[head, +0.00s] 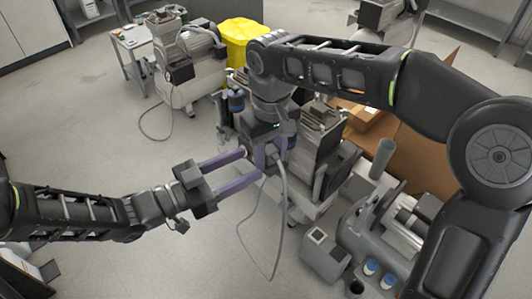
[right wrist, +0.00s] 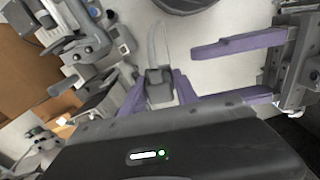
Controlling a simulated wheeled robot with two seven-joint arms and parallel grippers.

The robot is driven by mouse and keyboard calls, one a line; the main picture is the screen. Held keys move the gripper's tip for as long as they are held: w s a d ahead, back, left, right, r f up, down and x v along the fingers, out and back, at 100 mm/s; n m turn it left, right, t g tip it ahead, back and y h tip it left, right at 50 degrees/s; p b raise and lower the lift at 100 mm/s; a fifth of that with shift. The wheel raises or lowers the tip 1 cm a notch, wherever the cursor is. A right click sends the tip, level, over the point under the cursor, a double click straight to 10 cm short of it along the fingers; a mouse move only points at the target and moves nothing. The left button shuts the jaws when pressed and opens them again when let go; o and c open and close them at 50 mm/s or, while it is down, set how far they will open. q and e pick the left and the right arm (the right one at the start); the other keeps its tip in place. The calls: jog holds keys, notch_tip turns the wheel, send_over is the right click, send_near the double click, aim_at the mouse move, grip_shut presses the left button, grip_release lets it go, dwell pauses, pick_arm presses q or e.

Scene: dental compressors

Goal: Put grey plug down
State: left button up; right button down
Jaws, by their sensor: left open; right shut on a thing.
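The grey plug (right wrist: 158,87) sits between the purple fingers of my right gripper (right wrist: 158,80) in the right wrist view. The right gripper is shut on it. In the head view the right gripper (head: 271,153) is near the middle, partly hidden by its own arm, and a grey cable (head: 281,215) hangs from the plug in a loop towards the floor. My left gripper (head: 250,165) is open and empty, just left of the right gripper, its fingers pointing towards it. The left gripper's two purple fingers (right wrist: 235,68) also show in the right wrist view.
A compressor unit (head: 325,160) stands just right of and behind the grippers. Another machine (head: 385,235) with cylinders is at the lower right, by a cardboard box (head: 420,150). A further compressor (head: 180,75), a yellow bin (head: 243,36) and a small table (head: 133,42) stand behind.

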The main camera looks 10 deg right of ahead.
aim_at(270, 153)
pick_arm(q)
jog(key=x, duration=0.7)
jog(key=shift+w+d, duration=0.1)
jog(key=shift+d, duration=0.1)
jog(key=shift+c, duration=0.3)
grip_shut()
pick_arm(e)
jog(key=c, duration=0.9)
grip_release()
jog(key=shift+o, duration=0.2)
jog(key=shift+r, duration=0.1)
